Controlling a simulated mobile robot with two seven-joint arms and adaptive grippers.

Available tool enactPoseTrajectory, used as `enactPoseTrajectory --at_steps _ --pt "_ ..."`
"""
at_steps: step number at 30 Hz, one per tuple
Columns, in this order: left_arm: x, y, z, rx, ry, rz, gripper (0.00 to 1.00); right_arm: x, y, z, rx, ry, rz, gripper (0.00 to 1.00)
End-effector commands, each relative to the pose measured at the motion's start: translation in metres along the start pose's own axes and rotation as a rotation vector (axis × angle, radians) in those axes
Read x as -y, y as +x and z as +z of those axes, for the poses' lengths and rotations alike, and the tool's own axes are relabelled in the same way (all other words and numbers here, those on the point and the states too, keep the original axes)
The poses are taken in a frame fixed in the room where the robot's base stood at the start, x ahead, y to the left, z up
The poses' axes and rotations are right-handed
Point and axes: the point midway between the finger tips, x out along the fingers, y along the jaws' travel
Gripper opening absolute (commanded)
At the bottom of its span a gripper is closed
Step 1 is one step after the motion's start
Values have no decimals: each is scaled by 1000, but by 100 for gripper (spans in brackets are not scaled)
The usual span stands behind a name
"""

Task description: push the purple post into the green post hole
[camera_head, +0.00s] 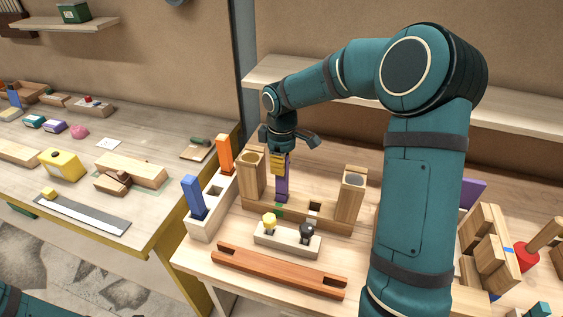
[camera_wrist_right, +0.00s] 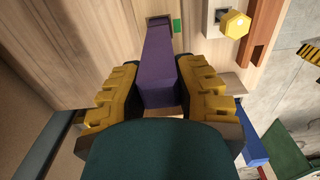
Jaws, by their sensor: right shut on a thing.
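My right gripper (camera_head: 279,163) points down and is shut on the purple post (camera_head: 283,184), with yellow finger pads on both sides of it. The post is upright over the wooden base (camera_head: 333,223), and its lower end is close to the green mark (camera_head: 278,210) beside the hole. In the right wrist view the purple post (camera_wrist_right: 158,72) runs between the yellow fingers (camera_wrist_right: 160,95), and its far end lies next to the green mark (camera_wrist_right: 176,26). The green post hole itself is hidden by the post; I cannot tell whether the tip is inside. My left gripper is out of view.
Wooden pillars (camera_head: 251,178) (camera_head: 349,200) stand at both ends of the base. In front are a block with a yellow and a black knob (camera_head: 287,240) and a reddish bar (camera_head: 278,272). A rack (camera_head: 213,205) with blue and orange posts stands left. Wooden blocks (camera_head: 485,245) stand right.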

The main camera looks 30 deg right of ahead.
Motion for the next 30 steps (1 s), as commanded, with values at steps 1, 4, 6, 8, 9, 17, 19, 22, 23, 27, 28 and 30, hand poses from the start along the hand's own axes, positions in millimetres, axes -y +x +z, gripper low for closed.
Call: enactPoseTrajectory --at_steps 1,4,6,8,9,17,19,22,23,27,28,30 --pt "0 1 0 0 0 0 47 0 2 0 0 0 0 0" --pt "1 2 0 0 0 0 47 0 4 0 0 0 0 0" --pt "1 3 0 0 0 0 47 0 6 0 0 0 0 0" --pt "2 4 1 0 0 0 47 0 7 0 1 0 0 0" --pt "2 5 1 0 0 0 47 0 8 0 1 0 0 0" --pt "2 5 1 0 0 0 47 0 10 0 0 0 0 56" --pt "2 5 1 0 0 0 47 0 9 0 0 0 0 56" --pt "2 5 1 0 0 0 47 0 9 0 0 0 0 56" --pt "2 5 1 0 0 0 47 0 10 0 1 0 0 56" --pt "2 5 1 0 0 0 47 0 4 0 -1 1 1 56" --pt "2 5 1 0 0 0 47 0 1 0 -2 1 2 56" --pt "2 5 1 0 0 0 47 -1 -8 0 -2 1 2 56"
